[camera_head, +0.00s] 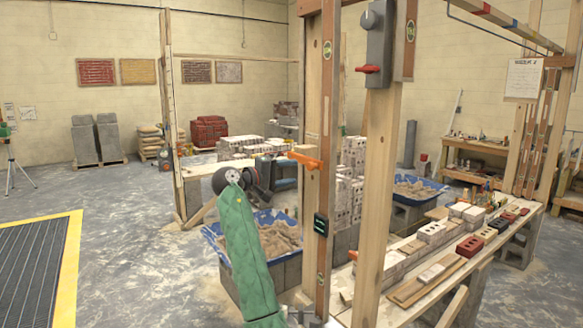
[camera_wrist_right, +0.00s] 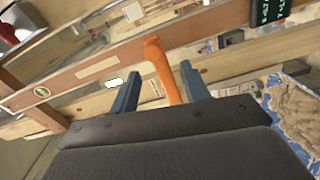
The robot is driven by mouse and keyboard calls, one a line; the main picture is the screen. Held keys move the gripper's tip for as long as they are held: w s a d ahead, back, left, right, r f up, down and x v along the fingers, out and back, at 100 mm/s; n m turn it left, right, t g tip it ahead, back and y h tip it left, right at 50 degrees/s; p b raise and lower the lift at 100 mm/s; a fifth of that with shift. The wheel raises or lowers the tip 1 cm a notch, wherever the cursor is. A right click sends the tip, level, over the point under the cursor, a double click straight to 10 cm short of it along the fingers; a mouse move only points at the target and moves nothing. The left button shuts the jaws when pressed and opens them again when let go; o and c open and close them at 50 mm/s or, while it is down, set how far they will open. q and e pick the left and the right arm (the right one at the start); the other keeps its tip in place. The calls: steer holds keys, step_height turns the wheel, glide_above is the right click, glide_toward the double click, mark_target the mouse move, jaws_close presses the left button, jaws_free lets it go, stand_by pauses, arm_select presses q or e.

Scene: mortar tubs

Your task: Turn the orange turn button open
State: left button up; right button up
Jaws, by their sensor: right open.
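The orange turn button (camera_head: 306,160) sits on a wooden upright in the middle of the head view. It lies nearly level there, its left end sticking out past the upright. In the right wrist view the orange button (camera_wrist_right: 163,68) runs between the two fingers of my right gripper (camera_wrist_right: 159,78). The fingers are apart, one on each side of it, and I cannot tell whether either touches it. In the head view my right gripper (camera_head: 290,170) is just left of the upright, at the button's height. My left gripper is not in view.
A grey switch box (camera_head: 379,40) with a red lever is on the nearer post (camera_head: 376,200). A dark device (camera_head: 321,226) is on the upright below the button. A blue tub (camera_head: 213,232) of mortar stands behind my arm. Bricks lie on the bench (camera_head: 405,312) at right.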

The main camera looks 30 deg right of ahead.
mark_target(308, 167)
steer(key=shift+n, duration=0.8)
steer(key=d+p, duration=0.1)
steer(key=d, duration=0.1)
steer(key=d+p, duration=0.1)
steer(key=d, duration=0.1)
steer(key=d+r+p, duration=0.1)
steer(key=d, duration=0.1)
steer(key=shift+s+d, duration=0.1)
steer(key=shift+d, duration=0.15)
arm_select(q)
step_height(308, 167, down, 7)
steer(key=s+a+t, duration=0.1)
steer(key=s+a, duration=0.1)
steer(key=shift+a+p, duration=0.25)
steer(key=shift+p, duration=0.05)
arm_select(e)
steer(key=shift+d+f, duration=0.15)
steer(key=shift+d, duration=0.55)
jaws_close()
